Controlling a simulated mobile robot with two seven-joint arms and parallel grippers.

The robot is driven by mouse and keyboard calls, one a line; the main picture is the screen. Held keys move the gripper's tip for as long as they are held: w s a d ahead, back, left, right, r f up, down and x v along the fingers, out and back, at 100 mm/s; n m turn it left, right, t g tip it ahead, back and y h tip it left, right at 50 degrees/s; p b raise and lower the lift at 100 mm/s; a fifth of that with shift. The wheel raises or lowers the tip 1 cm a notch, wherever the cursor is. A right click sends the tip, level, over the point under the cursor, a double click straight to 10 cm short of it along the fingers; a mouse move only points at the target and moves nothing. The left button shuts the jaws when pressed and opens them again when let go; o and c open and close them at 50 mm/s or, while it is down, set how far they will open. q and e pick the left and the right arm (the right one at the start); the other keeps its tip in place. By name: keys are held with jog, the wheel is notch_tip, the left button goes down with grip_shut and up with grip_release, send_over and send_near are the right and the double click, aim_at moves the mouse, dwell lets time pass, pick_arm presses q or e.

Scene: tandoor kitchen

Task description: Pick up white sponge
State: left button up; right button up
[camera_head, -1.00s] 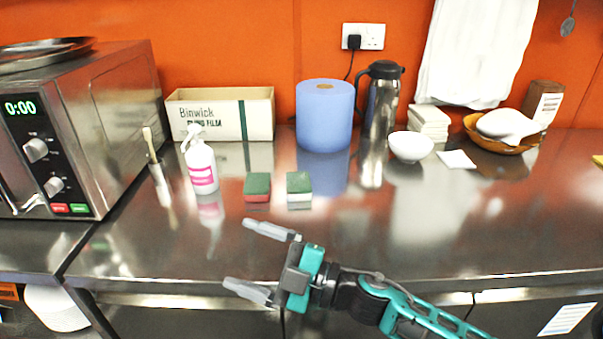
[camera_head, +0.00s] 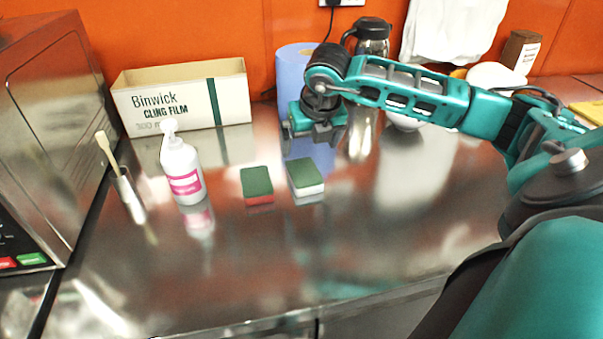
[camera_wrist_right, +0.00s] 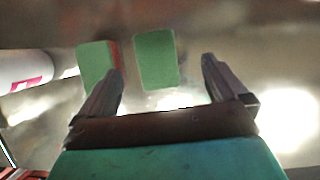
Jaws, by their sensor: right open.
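The white sponge (camera_head: 306,178) has a green top and a white lower side and lies flat on the steel counter. It also shows in the right wrist view as a green rectangle (camera_wrist_right: 156,60). My right gripper (camera_head: 316,138) is above the counter, over and slightly behind the sponge in the head view, pointing down. In the right wrist view the fingers (camera_wrist_right: 162,72) are apart with nothing held, and the sponge appears between and beyond the tips. The left gripper is not in view.
A red sponge with a green top (camera_head: 257,185) lies just left of the white one. A white pump bottle (camera_head: 182,172), a brush in a holder (camera_head: 128,195) and a cling film box (camera_head: 183,97) stand further left. A blue roll (camera_head: 290,70) and steel flask (camera_head: 371,40) stand behind.

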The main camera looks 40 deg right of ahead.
aim_at(302, 167)
jog(key=x, duration=0.3)
jog(key=shift+f, duration=0.15)
jog(key=shift+a+x, duration=0.25)
jog(key=shift+x, duration=1.1)
jog(key=shift+a+x, duration=0.2)
jog(key=shift+x, duration=1.15)
jog(key=shift+s+f, duration=0.15)
jog(key=shift+c, duration=0.5)
jog(key=c, duration=1)
jog(key=shift+o, duration=0.2)
